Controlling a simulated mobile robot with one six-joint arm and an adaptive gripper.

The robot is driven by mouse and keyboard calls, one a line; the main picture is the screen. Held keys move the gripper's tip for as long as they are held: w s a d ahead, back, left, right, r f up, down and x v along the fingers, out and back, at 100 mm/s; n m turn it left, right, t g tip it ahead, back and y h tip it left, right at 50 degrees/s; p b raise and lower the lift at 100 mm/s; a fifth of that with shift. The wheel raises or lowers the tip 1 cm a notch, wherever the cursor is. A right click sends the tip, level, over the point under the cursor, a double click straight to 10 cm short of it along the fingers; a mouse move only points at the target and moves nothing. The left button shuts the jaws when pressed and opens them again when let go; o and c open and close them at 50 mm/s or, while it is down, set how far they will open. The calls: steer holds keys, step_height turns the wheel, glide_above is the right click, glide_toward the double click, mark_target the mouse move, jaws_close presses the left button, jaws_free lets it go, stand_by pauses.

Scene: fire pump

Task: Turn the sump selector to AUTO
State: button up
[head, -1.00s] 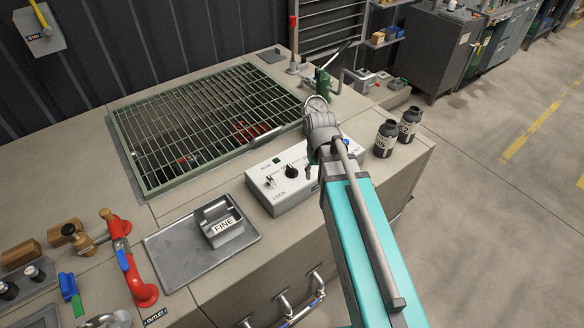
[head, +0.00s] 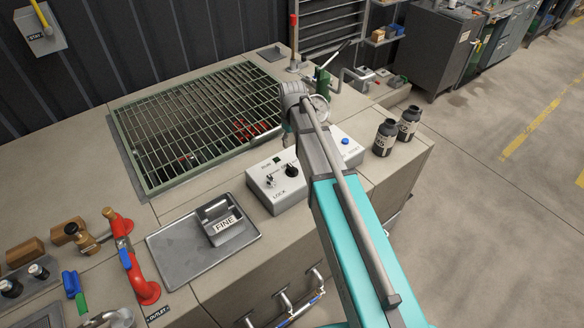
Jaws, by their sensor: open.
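The grey control box (head: 283,202) sits on the bench near the front edge, in the middle of the head view. A black selector knob (head: 291,170) stands on its top; its small markings are too small to read. Left of the knob are a key switch (head: 270,182) and a LOCK label. A small green indicator (head: 277,160) is behind them. A blue button (head: 345,142) is at the box's right end. My arm crosses the middle of the box. My gripper (head: 287,138) is small, partly hidden by my wrist, and hangs above and behind the knob, apart from it. It is open.
A green grating (head: 190,125) covers the sump behind the box. A tray (head: 172,245) with a block labelled FINE (head: 224,226) is to the left. Two dark bottles (head: 385,137) stand at the right. A gauge (head: 319,104) and green fitting are close to my wrist.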

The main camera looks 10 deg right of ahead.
mark_target(292, 167)
steer(key=shift+f, duration=0.15)
step_height(292, 167, down, 14)
steer(key=b, duration=1.3)
steer(key=shift+r+b, duration=0.25)
steer(key=shift+b, duration=0.1)
jaws_close()
